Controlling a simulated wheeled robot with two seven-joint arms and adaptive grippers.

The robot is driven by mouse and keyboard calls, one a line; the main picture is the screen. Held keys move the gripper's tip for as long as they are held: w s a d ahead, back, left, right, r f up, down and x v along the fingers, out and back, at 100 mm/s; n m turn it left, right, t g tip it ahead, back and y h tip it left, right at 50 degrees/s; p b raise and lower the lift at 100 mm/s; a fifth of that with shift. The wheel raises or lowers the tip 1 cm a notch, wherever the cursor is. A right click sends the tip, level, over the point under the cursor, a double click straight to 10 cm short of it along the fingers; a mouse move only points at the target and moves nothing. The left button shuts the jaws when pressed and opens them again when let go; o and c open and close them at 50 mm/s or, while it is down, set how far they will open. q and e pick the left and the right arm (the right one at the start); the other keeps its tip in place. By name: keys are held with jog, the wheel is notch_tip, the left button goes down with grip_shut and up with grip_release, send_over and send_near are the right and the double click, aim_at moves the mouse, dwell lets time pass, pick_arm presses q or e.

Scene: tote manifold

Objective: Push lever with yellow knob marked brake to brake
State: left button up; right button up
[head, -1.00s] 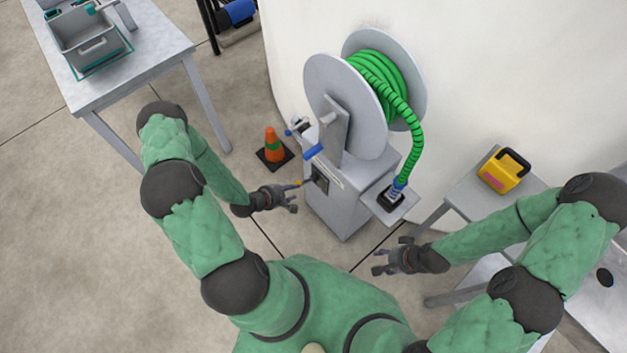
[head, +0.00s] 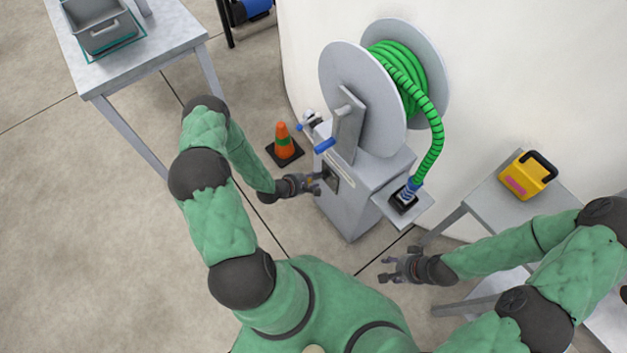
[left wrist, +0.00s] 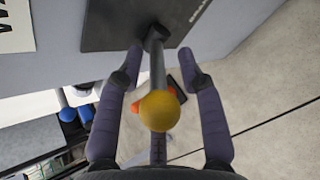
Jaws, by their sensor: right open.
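The lever's yellow knob (left wrist: 159,110) is large in the left wrist view, on a grey rod that runs up to a dark plate (left wrist: 125,22) on the cabinet's side. The plate's lettering is cut off and unreadable. My left gripper (left wrist: 160,95) is open, with its fingers on both sides of the rod and knob and gaps visible between. In the head view my left gripper (head: 312,183) is at the cabinet (head: 348,208) beside the dark plate, and it hides the knob. My right gripper (head: 388,270) is open and empty, in front of the cabinet to the right.
A reel with green hose (head: 400,85) and a blue-handled crank (head: 325,146) tops the cabinet. An orange cone (head: 284,142) stands on the floor at left. A yellow box (head: 527,176) sits on a side table at right. A grey tote (head: 100,28) is on the back-left table.

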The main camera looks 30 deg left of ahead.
pick_arm(q)
jog(key=shift+w+f, duration=0.25)
jog(key=shift+w, duration=0.1)
pick_arm(e)
jog(key=shift+f, duration=0.2)
pick_arm(q)
jog(key=shift+d, duration=0.1)
grip_shut()
jog(key=shift+s+f, duration=0.1)
